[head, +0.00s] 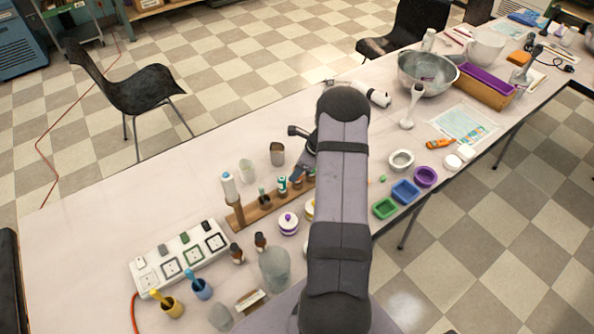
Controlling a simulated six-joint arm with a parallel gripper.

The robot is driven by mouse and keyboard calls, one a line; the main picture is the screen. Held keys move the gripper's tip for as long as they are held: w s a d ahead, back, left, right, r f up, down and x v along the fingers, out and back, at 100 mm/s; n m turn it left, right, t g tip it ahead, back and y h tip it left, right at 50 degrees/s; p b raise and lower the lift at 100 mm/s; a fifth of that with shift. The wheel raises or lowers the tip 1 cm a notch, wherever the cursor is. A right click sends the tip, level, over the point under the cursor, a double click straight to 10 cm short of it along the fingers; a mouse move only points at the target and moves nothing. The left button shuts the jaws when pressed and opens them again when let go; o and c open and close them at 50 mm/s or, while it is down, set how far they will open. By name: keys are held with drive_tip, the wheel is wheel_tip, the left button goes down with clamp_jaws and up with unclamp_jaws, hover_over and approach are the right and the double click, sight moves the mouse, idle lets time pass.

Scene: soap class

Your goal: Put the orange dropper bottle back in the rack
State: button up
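The wooden rack (236,221) lies on the table left of my arm, its right end partly hidden behind the arm. Small bottles stand in it, including one with a teal and white label (282,185) and one with a dark top (265,197). I cannot make out for sure which is the orange dropper bottle. Two small brown bottles with dark caps, one left (237,254) and one right (260,241), stand on the table in front of the rack. My gripper (307,157) is near the rack's right end, mostly hidden by my arm; its fingers and anything in them cannot be made out.
A clear jar (275,268), a purple-lidded white jar (288,223) and a power strip (180,258) are in front of the rack. Beakers (247,171) stand behind it. Colored molds (405,192) and a steel bowl (428,72) are right of my arm. The table's left part is clear.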

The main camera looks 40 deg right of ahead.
drive_tip(key=shift+f, duration=0.2)
drive_tip(key=o, duration=1.1)
drive_tip(key=shift+c, duration=0.2)
drive_tip(key=shift+r+p, duration=3.25)
drive_tip(key=shift+r, duration=0.75)
drive_tip(key=shift+s+a, duration=0.1)
drive_tip(key=shift+s, duration=0.05)
